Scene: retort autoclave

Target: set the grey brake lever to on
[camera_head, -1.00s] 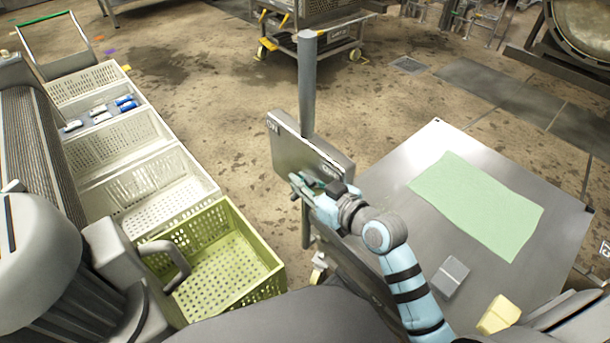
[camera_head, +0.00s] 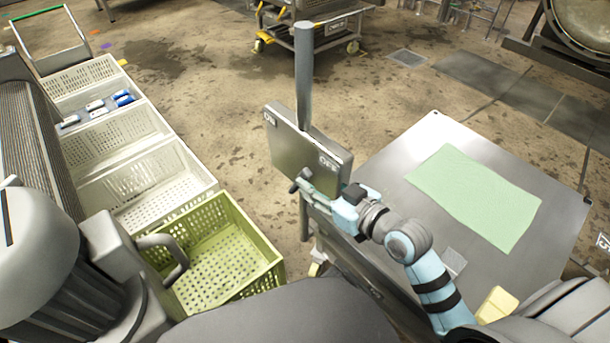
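A grey metal plate (camera_head: 305,146) is fixed to an upright post, with ON marked at its left end and OFF at its lower right end. A small dark grey handle end (camera_head: 297,187), which looks like the brake lever, shows below the plate, nearer the OFF side. The rest of the lever is hidden by the plate and gripper. My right gripper (camera_head: 308,186) is at this handle end, just under the OFF marking. Its fingers are small and partly overlapped, so I cannot tell whether they are closed on the lever. My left gripper is not in view.
A steel table (camera_head: 394,190) with a green cloth (camera_head: 474,197) and a yellow block (camera_head: 497,304) is at right, under my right arm. The grey post (camera_head: 304,75) rises behind the plate. A green crate (camera_head: 262,281) and white crates (camera_head: 207,184) line the left.

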